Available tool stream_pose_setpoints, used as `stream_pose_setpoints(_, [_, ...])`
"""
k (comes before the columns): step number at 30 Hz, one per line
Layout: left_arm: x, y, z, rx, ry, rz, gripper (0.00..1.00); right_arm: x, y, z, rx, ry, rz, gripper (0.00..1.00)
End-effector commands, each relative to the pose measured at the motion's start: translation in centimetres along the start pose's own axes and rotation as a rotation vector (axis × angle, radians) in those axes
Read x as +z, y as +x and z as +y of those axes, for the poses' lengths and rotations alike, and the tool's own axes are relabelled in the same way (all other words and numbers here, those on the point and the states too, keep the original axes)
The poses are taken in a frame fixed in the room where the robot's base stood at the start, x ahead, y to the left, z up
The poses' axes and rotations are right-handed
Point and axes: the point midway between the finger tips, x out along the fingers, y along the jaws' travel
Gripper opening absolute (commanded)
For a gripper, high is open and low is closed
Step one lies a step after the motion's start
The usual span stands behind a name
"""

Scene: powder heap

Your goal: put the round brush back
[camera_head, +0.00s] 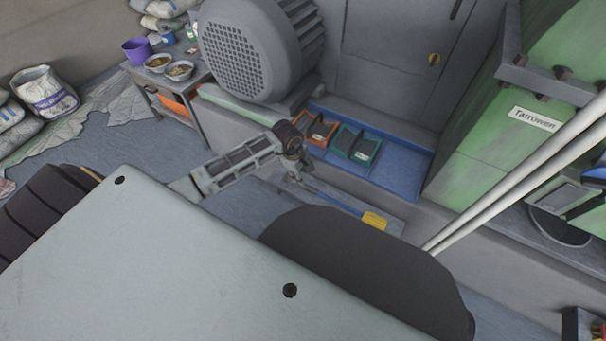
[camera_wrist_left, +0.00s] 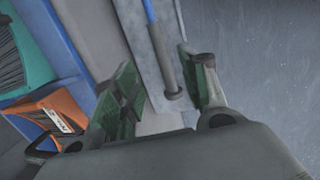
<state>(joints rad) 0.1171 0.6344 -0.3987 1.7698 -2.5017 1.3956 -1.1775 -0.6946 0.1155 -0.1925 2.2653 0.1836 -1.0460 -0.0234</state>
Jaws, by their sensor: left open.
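A tool with a thin blue handle (camera_head: 332,198) and a yellow head (camera_head: 375,220) lies on a narrow grey ledge (camera_head: 396,226). It may be the round brush, but the head's shape is too small to tell. My left gripper (camera_head: 297,172) is at the handle end, away from the yellow head. In the left wrist view the gripper (camera_wrist_left: 160,64) is open, and the handle's dark grip (camera_wrist_left: 165,62) shows between its green-padded fingers. I cannot tell whether they touch it. The yellow head is outside that view. My right gripper is not in view.
A blue tray (camera_head: 408,180) behind the ledge holds an orange bin (camera_head: 312,128) and a teal bin (camera_head: 355,146), with dark contents. A grey motor (camera_head: 245,50) stands over the left side, a green machine (camera_head: 480,165) right. White poles (camera_head: 520,180) cross the right side.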

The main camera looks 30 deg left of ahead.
Motion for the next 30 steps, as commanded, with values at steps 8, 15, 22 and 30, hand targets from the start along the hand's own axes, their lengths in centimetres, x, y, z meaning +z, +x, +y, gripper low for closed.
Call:
stream_pose_setpoints(8, [0.1, -0.2, 0.0, 0.000, 0.000, -0.001, 0.44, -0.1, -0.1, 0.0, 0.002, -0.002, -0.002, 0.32])
stream_pose_setpoints(15, [0.0, -0.2, 0.0, 0.000, 0.000, -0.001, 0.44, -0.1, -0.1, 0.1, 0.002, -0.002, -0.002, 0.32])
stream_pose_setpoints(22, [1.4, -0.1, -0.1, 0.011, -0.019, -0.051, 0.44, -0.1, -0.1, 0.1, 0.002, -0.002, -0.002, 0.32])
stream_pose_setpoints(30, [9.0, -0.5, -0.4, 0.060, -0.160, -0.338, 0.44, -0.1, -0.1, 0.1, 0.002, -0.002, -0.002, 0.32])
